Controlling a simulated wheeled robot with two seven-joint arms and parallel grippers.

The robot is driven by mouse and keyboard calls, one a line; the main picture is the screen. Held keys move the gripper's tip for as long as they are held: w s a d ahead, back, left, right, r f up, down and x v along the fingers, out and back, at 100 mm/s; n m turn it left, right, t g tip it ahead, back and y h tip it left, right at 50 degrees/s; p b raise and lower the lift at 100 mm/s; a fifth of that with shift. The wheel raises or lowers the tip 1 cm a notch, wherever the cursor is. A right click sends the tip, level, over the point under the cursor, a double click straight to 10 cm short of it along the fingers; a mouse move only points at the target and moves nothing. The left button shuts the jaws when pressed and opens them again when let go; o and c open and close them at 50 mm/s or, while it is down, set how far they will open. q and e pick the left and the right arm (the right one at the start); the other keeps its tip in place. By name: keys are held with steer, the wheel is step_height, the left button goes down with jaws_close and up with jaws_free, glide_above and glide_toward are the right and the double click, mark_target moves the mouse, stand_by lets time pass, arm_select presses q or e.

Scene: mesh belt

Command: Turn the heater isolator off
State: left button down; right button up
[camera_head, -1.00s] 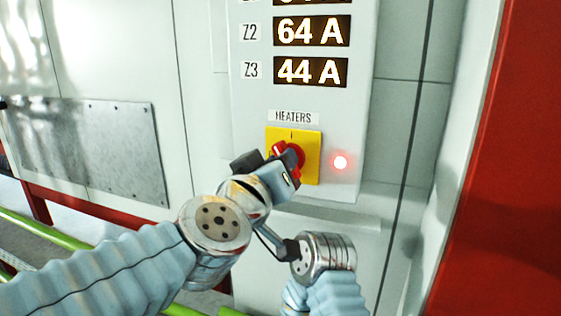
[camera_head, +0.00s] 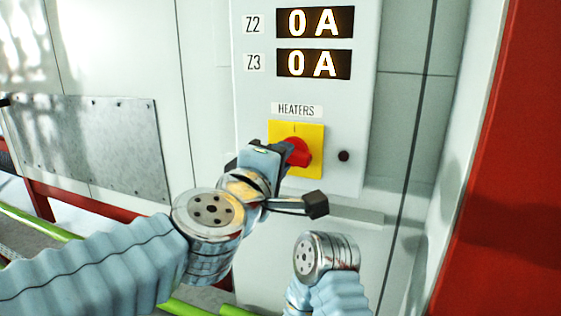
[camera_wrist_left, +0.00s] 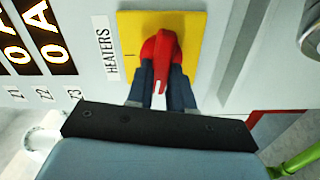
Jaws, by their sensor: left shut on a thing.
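The heater isolator is a red rotary handle (camera_head: 298,152) on a yellow plate (camera_head: 312,133), under the HEATERS label (camera_head: 296,110). My left gripper (camera_head: 285,150) is shut on the red handle. In the left wrist view its two fingers (camera_wrist_left: 162,88) sit on either side of the handle (camera_wrist_left: 163,58). In the head view the handle lies sideways, partly hidden by the gripper. The Z2 display (camera_head: 315,22) and Z3 display (camera_head: 314,64) read 0 A. The lamp (camera_head: 344,156) beside the plate is dark. My right arm (camera_head: 325,262) shows at lower centre; its gripper is not seen.
The grey panel box (camera_head: 362,100) stands out from a pale wall. A red post (camera_head: 520,170) is at the right. Green rails (camera_head: 40,222) run low at the left, near a metal plate (camera_head: 95,145).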

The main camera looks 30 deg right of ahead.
arm_select(q)
steer(key=shift+f+n, duration=0.1)
steer(key=shift+n, duration=1)
steer(key=c, duration=1)
jaws_free()
steer(key=shift+a, duration=0.15)
steer(key=v, duration=1.3)
steer(key=shift+s+a, duration=0.15)
steer(key=shift+s, duration=0.1)
